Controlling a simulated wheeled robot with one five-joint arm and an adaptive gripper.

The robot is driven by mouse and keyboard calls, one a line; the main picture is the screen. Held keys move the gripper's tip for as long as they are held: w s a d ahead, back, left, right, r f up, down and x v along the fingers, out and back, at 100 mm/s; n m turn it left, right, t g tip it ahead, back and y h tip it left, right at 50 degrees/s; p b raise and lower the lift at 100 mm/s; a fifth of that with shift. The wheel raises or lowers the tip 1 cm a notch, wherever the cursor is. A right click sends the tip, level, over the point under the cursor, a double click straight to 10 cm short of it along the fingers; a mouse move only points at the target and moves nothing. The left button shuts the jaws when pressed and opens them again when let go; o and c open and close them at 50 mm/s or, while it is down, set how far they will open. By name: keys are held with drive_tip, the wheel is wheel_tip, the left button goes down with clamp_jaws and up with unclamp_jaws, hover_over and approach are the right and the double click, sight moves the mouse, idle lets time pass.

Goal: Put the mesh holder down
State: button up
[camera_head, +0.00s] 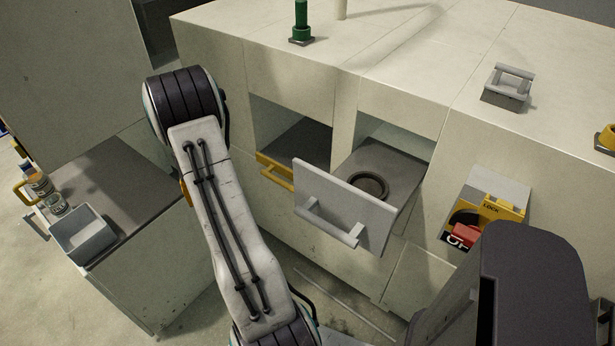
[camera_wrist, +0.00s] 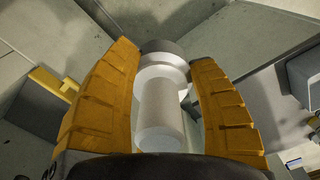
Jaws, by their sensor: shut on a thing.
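In the wrist view, the yellow ridged fingers of my gripper (camera_wrist: 165,55) are shut on a pale cylindrical piece, which I take to be the mesh holder (camera_wrist: 161,112). Its near end is a smooth white cylinder. A wider collar and a grey end part show farther off, between the fingertips. In the head view my own arm hides the held piece and nearly all of the gripper; only a sliver of yellow shows beside the arm. I cannot tell whether the piece touches any surface.
A white-fronted drawer (camera_head: 345,207) stands open with a dark ring (camera_head: 369,186) inside. Left of it is a compartment with a yellow handle (camera_head: 275,171). A grey bin (camera_head: 83,235) and bottles stand on the left cabinet. A green post (camera_head: 301,22) stands on the counter.

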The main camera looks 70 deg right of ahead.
drive_tip(key=s+d+r+m, duration=0.1)
drive_tip(key=s+d+r, duration=0.2)
drive_tip(key=s+d, duration=0.3)
drive_tip(key=s+d+r+m+p, duration=0.1)
drive_tip(key=s+d+r, duration=0.3)
drive_tip(key=s, duration=0.9)
drive_tip(key=s+d+r+m+p, duration=0.1)
drive_tip(key=s+d+r+m, duration=0.1)
drive_tip(key=s+d, duration=0.7)
drive_tip(key=shift+s+d+r, duration=0.25)
drive_tip(key=shift+s+r, duration=0.2)
drive_tip(key=shift+r, duration=0.2)
drive_tip(key=n, duration=0.2)
approach(367, 189)
drive_tip(key=w+d+r, duration=0.2)
drive_tip(key=w+d, duration=0.1)
drive_tip(key=s+a+r+n, duration=0.1)
drive_tip(key=s+a+n, duration=0.2)
drive_tip(key=n, duration=0.7)
drive_tip(key=shift+f+p, duration=0.65)
drive_tip(key=shift+f, duration=3.95)
drive_tip(key=shift+f, duration=0.15)
